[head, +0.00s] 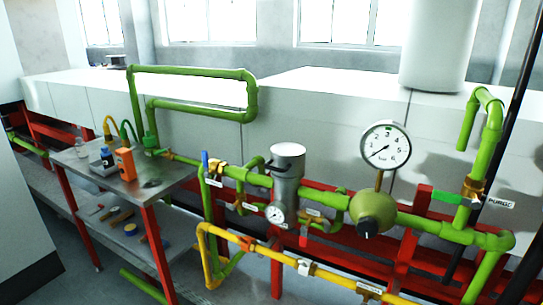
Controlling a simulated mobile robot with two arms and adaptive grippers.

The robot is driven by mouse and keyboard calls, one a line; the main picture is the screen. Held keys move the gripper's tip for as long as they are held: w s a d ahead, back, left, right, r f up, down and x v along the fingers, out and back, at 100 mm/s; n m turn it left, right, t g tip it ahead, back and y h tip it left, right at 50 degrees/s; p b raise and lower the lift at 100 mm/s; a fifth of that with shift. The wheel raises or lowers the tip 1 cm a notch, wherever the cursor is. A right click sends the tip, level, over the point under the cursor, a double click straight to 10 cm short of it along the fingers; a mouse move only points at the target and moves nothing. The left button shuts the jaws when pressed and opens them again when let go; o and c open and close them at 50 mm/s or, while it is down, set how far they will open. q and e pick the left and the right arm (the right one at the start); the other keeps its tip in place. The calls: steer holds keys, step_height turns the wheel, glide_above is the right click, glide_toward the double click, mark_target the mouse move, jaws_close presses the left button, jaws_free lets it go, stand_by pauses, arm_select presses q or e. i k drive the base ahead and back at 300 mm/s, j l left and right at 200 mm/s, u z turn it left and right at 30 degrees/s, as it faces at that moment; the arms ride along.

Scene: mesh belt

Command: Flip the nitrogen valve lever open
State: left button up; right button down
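A run of green pipe (405,218) crosses the view with several valves on it. A blue lever (205,160) stands upright, across the pipe, on a brass valve (215,167) at the left. A green lever (447,197) lies about level beside a brass valve (470,188) at the right, next to a tag that seems to read PURGE (499,203). The small tags near the blue lever are too small to read, so I cannot tell which valve is nitrogen. Neither of my grippers is in view.
A round gauge (385,145) and an olive regulator (372,212) stand right of a grey filter housing (287,175). A yellow pipe (325,273) runs below, in front. A bench (165,172) at the left carries an orange meter (125,164). Red frame beams (335,226) lie behind the pipes.

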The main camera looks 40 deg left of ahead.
mark_target(205, 154)
steer(key=u, duration=1.8)
